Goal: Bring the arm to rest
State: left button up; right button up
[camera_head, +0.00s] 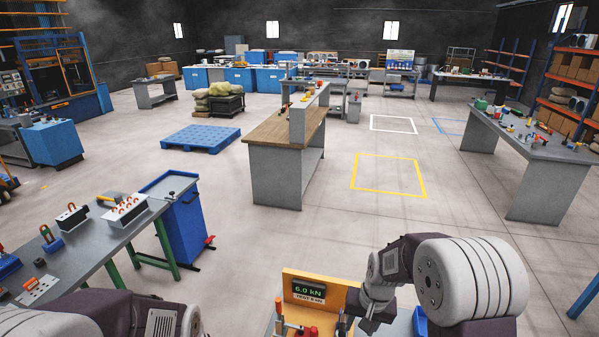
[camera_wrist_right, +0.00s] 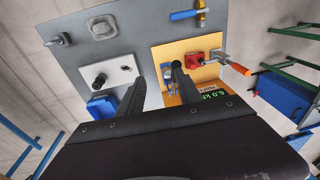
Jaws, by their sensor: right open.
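My right arm comes in from the lower right of the head view, and its gripper (camera_head: 362,322) points down beside the yellow fixture (camera_head: 338,291) with the 6.0 kN display (camera_head: 309,291). In the right wrist view, the two dark fingers of my right gripper (camera_wrist_right: 155,78) are spread apart with nothing held between them. The right finger overlaps the yellow fixture (camera_wrist_right: 201,48) near a small blue part (camera_wrist_right: 167,72) and a red block (camera_wrist_right: 203,63). Contact cannot be told. My left arm shows only as links at the lower left of the head view; its gripper is out of frame.
A white plate with knobs (camera_wrist_right: 103,77) and a blue bin (camera_wrist_right: 103,106) are near the fixture. A table with tools (camera_head: 85,250) and a blue cabinet (camera_head: 183,232) stand left. A wooden-topped bench (camera_head: 270,128) stands ahead. The floor with the yellow square (camera_head: 390,157) is clear.

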jog(key=s+d+r+n+t+b, duration=0.1)
jog(key=s+d+r+n, duration=0.15)
jog(key=s, duration=0.95)
pick_arm(q)
notch_tip(320, 180, down, 19)
jog(key=b, duration=1.8)
jog(key=shift+s, duration=0.25)
pick_arm(e)
notch_tip(320, 180, down, 19)
jog(key=s+a+g, duration=0.1)
jog(key=shift+s+a+h, duration=0.15)
jog(key=shift+s+h, duration=0.15)
jog(key=shift+s, duration=0.1)
